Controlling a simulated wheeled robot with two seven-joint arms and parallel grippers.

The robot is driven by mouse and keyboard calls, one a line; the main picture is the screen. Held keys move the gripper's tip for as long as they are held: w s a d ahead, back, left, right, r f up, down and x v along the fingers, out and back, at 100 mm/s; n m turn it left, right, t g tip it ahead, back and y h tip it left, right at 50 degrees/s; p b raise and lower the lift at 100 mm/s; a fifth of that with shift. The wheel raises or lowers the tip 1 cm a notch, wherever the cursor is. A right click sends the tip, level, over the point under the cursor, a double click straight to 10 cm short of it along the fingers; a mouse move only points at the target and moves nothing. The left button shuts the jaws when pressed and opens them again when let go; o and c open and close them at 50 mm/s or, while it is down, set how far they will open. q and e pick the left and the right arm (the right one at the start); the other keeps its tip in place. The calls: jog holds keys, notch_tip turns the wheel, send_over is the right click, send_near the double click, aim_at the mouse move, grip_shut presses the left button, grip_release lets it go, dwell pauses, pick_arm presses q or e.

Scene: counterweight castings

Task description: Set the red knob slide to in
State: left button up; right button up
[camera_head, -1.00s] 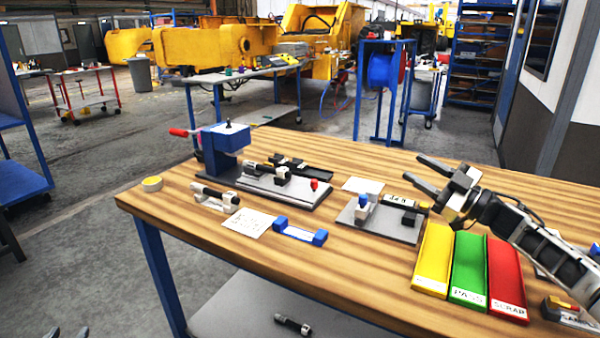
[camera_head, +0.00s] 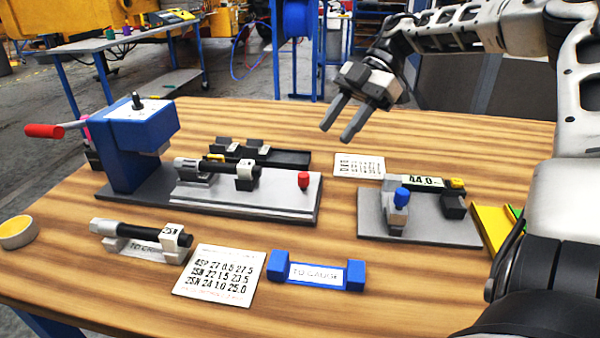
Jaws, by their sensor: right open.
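The red knob (camera_head: 303,180) stands upright near the right end of the light grey base plate (camera_head: 240,196) of the blue press-like fixture (camera_head: 130,140). A dark cylinder with a grey block (camera_head: 215,171) lies along that plate, left of the knob. My right gripper (camera_head: 338,132) is open and empty. It is apart from the knob, appearing above and slightly right of it, fingers pointing down and left over the table. My left gripper is not in view.
A red-handled lever (camera_head: 45,131) sticks out left of the fixture. A grey gauge plate (camera_head: 415,232) with a blue knob (camera_head: 401,197) stands to the right. A blue cradle (camera_head: 317,271), a printed card (camera_head: 218,270) and a yellow-topped round tin (camera_head: 15,231) lie in front.

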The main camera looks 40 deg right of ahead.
aim_at(304, 174)
jog(key=x, duration=1.1)
jog(key=shift+w+a+f, duration=0.1)
jog(key=shift+f, duration=0.1)
